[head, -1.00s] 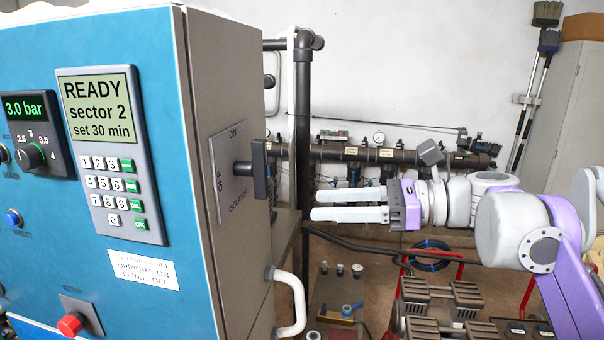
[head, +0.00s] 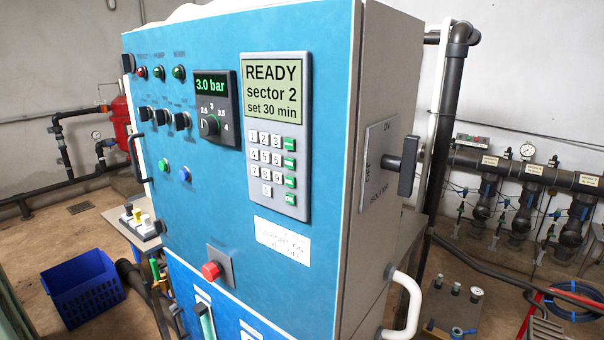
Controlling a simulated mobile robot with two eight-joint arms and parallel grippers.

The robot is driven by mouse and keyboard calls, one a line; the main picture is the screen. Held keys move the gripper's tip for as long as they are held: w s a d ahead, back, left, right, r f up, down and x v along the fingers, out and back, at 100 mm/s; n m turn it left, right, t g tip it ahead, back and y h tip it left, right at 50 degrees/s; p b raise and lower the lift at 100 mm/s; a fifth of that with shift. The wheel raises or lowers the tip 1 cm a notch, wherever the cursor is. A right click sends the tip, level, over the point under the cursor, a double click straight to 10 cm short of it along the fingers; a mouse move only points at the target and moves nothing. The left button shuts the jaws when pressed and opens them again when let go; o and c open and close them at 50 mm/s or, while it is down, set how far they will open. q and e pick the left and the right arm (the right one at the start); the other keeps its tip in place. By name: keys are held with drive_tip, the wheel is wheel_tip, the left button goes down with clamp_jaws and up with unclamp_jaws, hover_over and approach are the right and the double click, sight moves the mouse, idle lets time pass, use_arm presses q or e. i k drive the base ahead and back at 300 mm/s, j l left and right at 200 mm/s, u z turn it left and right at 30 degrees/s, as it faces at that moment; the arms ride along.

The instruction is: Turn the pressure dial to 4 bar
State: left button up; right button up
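The pressure dial (head: 210,126) is a dark round knob with a green mark, on a black panel on the blue front of the control cabinet (head: 220,45). The knob's exact pointing is too small to tell. Neither of my grippers is in view.
A keypad unit (head: 274,150) reading READY, sector 2, set 30 min is right of the dial. A red button (head: 211,270) and an isolator handle (head: 408,166) stick out. A blue crate (head: 84,288) is on the floor at left. White handle (head: 408,300) projects low right.

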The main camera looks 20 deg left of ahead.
sight(210, 126)
drive_tip(key=u, duration=1.3)
